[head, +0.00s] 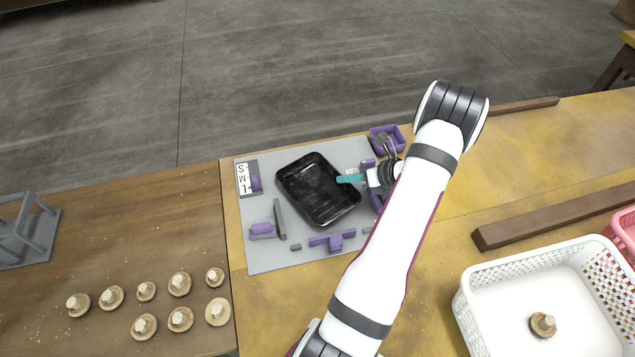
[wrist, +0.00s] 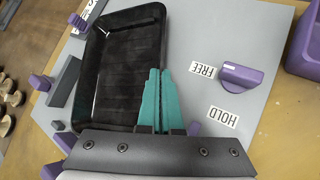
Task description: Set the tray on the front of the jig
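The black tray (head: 300,205) is over the grey jig board (head: 262,262), turned at an angle to the board's edges. The tray is empty, and it fills the upper left of the wrist view (wrist: 118,62). My gripper (head: 348,178) is at the tray's right side. In the wrist view its teal fingers (wrist: 153,98) are close together, one on each side of the tray's right wall, and look shut on it. I cannot tell whether the tray touches the board. Purple stops (head: 333,239) stand near the board's front edge, and a grey bar (head: 280,219) stands at its left.
A purple knob (wrist: 242,75) has FREE and HOLD labels beside it. An S-M-L scale (head: 242,178) is at the board's left. Several mushrooms (head: 180,284) lie at lower left. A white basket (head: 500,310) holds one mushroom. A small purple bin (head: 388,140) stands behind the gripper.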

